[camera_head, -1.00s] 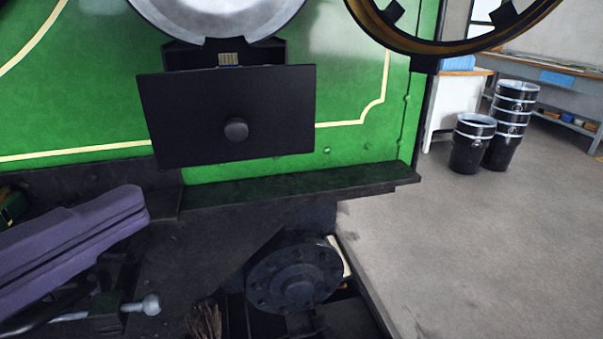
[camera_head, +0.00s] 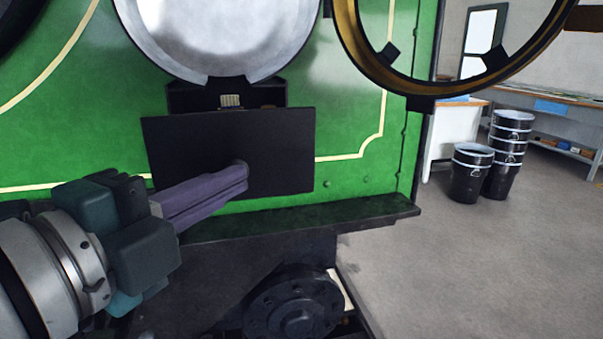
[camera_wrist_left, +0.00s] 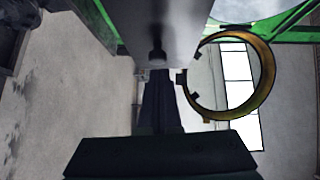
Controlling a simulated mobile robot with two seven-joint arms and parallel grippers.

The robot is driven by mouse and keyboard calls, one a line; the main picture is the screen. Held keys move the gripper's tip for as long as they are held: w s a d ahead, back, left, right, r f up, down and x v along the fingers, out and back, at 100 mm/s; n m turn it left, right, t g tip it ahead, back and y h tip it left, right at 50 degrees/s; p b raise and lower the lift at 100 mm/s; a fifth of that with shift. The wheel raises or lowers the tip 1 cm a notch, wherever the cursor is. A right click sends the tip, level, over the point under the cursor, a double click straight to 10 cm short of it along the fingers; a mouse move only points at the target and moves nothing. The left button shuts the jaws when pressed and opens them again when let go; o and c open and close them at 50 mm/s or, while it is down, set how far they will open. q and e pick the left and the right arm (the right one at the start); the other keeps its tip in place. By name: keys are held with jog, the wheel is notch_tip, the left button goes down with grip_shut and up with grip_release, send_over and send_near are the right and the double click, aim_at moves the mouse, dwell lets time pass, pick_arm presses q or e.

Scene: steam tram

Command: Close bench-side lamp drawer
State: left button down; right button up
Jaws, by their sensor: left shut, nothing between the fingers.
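The lamp drawer (camera_head: 285,135) has a flat dark front plate and stands out from the green panel, below a round silver lamp (camera_head: 220,35). Behind the plate, part of the drawer's inside shows at the top, so it is open. My left gripper (camera_head: 240,176) comes in from the left with its purple fingers shut and empty. Its tips are at the round knob on the drawer front and cover most of it; I cannot tell whether they touch. In the left wrist view the knob (camera_wrist_left: 157,55) shows just ahead of the fingers (camera_wrist_left: 157,80). My right gripper is not in view.
A dark ledge (camera_head: 330,215) runs below the drawer. A round flanged dark part (camera_head: 295,308) sits lower down. A brass-rimmed ring (camera_head: 345,40) hangs at the upper right. Black buckets (camera_head: 470,175) stand on the open floor to the right.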

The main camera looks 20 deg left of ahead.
aim_at(221, 151)
pick_arm(q)
jog(key=shift+w+a, duration=0.15)
jog(key=shift+w, duration=0.1)
jog(key=w+a, duration=0.1)
jog(key=w, duration=0.1)
jog(key=w+a+b, duration=0.1)
jog(key=w+a, duration=0.1)
jog(key=w, duration=0.1)
jog(key=w+a, duration=0.2)
jog(key=w, duration=0.1)
jog(key=shift+w+a, duration=0.1)
jog(key=shift+w, duration=0.1)
jog(key=w+a, duration=0.1)
jog(key=w, duration=0.2)
jog(key=w+a+b, duration=0.1)
jog(key=shift+w+a, duration=0.2)
jog(key=shift+a, duration=0.15)
jog(key=shift+a+f, duration=0.15)
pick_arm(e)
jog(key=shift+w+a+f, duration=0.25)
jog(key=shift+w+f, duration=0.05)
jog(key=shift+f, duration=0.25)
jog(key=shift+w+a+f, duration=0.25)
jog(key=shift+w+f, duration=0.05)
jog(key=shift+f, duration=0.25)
